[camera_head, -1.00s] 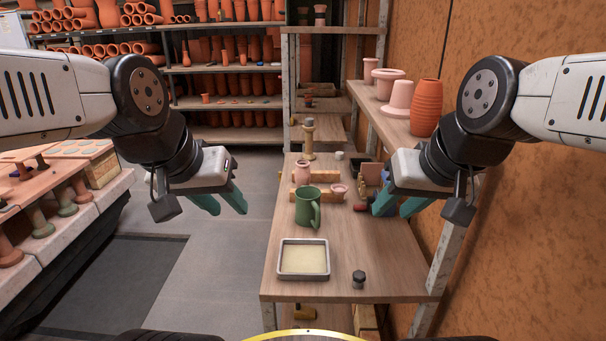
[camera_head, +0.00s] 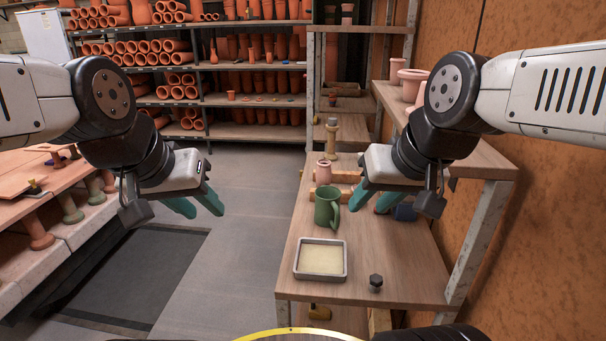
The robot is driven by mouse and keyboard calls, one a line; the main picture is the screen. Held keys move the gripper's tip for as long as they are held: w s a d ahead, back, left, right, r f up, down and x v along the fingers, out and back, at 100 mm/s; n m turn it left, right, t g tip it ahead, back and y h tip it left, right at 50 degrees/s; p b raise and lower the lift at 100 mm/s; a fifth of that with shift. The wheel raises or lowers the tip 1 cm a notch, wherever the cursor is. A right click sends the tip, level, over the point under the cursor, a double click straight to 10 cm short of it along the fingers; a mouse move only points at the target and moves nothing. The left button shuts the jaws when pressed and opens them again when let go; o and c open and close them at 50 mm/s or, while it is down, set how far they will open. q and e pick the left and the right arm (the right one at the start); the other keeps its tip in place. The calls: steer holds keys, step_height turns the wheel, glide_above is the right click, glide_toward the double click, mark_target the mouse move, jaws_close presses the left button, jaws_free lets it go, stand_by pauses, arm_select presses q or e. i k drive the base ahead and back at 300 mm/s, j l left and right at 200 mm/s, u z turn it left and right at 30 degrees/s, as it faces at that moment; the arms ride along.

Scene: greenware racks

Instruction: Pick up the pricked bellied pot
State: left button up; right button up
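A small pink pot with a rounded belly (camera_head: 323,171) stands upright on the wooden table (camera_head: 385,268), behind a green mug (camera_head: 327,208). It is too small to tell whether it has prick marks. My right gripper (camera_head: 367,209) is open and empty over the table, right of the mug and nearer than the pink pot; it hides part of the table behind it. My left gripper (camera_head: 207,212) is open and empty over the floor, left of the table.
A square tray with a pale filling (camera_head: 320,277) and a small dark knob (camera_head: 375,282) are at the table's front. A wooden spindle-like stand (camera_head: 332,136) is behind the pink pot. A shelf with pink pots (camera_head: 412,82) is at right.

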mark_target(323, 170)
steer(key=i+j+u, duration=0.15)
steer(key=j+u, duration=0.2)
steer(key=i+j+u, duration=0.2)
steer(key=j+u, duration=0.2)
steer(key=i+j+u, duration=0.35)
steer(key=i+j, duration=0.25)
steer(key=i+j+u, duration=0.1)
steer(key=i, duration=0.35)
steer(key=i+z, duration=0.2)
steer(key=z, duration=0.15)
steer(key=i+z, duration=0.2)
steer(key=z, duration=0.15)
steer(key=i+j+z, duration=0.15)
steer(key=z, duration=0.2)
steer(key=i+l+z, duration=0.1)
steer(key=z, duration=0.3)
steer(key=i+z, duration=0.15)
steer(key=z, duration=0.25)
steer(key=i+l+z, duration=0.1)
steer(key=z, duration=0.35)
steer(key=i+z, duration=0.2)
steer(key=z, duration=0.2)
steer(key=i+j+z, duration=0.15)
steer(key=z, duration=0.25)
steer(key=i+z, duration=0.2)
